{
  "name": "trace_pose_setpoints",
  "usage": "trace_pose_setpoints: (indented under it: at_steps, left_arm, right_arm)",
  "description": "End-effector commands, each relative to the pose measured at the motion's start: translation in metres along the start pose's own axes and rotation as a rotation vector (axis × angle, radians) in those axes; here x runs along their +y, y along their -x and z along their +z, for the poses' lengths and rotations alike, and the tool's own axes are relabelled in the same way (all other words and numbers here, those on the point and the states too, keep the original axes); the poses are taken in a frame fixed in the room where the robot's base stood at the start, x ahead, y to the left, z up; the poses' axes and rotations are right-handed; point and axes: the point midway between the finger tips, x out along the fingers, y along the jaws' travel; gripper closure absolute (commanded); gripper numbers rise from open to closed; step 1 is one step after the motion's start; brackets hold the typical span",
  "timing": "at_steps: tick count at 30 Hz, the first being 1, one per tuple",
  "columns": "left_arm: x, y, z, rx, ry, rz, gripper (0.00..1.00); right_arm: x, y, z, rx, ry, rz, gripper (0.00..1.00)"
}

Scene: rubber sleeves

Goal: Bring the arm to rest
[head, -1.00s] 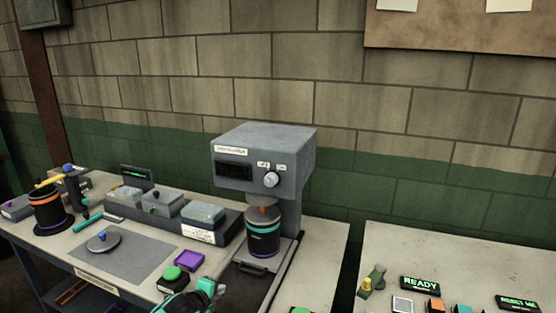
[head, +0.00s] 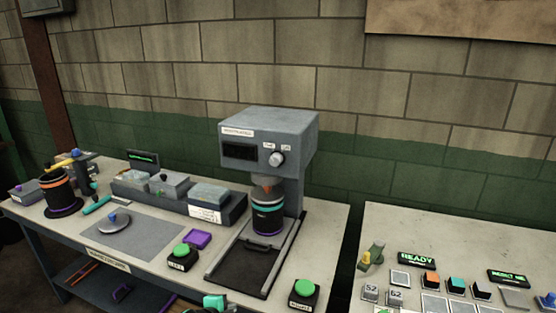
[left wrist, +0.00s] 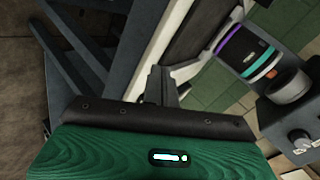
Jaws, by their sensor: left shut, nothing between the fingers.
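My left arm shows only as a teal and dark piece at the bottom edge of the head view, in front of the bench. In the left wrist view my left gripper (left wrist: 160,84) is shut and empty, beside the bench edge and apart from the machine. A dark canister (head: 267,212) with purple, teal and orange-red bands stands under the head of the grey machine (head: 265,150). The canister (left wrist: 248,55) also shows in the left wrist view. My right gripper is out of view.
Green push buttons (head: 181,251) and (head: 304,288) stand on the bench (head: 325,225) near its front. A second table (head: 450,240) with labelled pads is at the right.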

Motion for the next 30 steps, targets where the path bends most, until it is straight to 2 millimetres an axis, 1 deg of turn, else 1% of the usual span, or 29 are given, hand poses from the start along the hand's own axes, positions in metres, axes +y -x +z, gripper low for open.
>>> trace_pose_setpoints:
  at_steps: [1,5,8,9,11,14,18,21,24,30]
  left_arm:
    - [0.014,0.007,-0.007,0.002,0.046,0.019,1.0]
    - [0.05,0.034,-0.022,-0.019,0.211,0.076,1.0]
    - [0.078,0.063,-0.029,-0.055,0.367,0.123,1.0]
    - [0.088,0.076,-0.031,-0.073,0.43,0.139,1.0]
    - [0.104,0.095,-0.031,-0.106,0.525,0.164,1.0]
    - [0.128,0.13,-0.028,-0.173,0.684,0.199,1.0]
    - [0.158,0.182,-0.019,-0.289,0.898,0.233,1.0]
    - [0.174,0.213,-0.012,-0.366,1.016,0.246,1.0]
    - [0.186,0.238,-0.006,-0.43,1.104,0.251,1.0]
    - [0.204,0.28,0.003,-0.539,1.24,0.252,1.0]
  right_arm:
    - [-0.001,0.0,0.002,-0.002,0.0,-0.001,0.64]
    - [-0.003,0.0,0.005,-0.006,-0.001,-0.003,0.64]
    - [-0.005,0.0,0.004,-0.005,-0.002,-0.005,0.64]
    - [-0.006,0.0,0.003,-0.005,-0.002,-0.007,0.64]
    - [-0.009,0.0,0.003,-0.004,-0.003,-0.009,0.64]
    - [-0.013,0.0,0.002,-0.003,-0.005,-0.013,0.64]
    - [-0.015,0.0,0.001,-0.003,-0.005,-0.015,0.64]
    - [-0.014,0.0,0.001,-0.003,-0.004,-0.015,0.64]
    - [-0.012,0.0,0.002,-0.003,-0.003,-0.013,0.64]
    - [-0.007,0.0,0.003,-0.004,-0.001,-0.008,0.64]
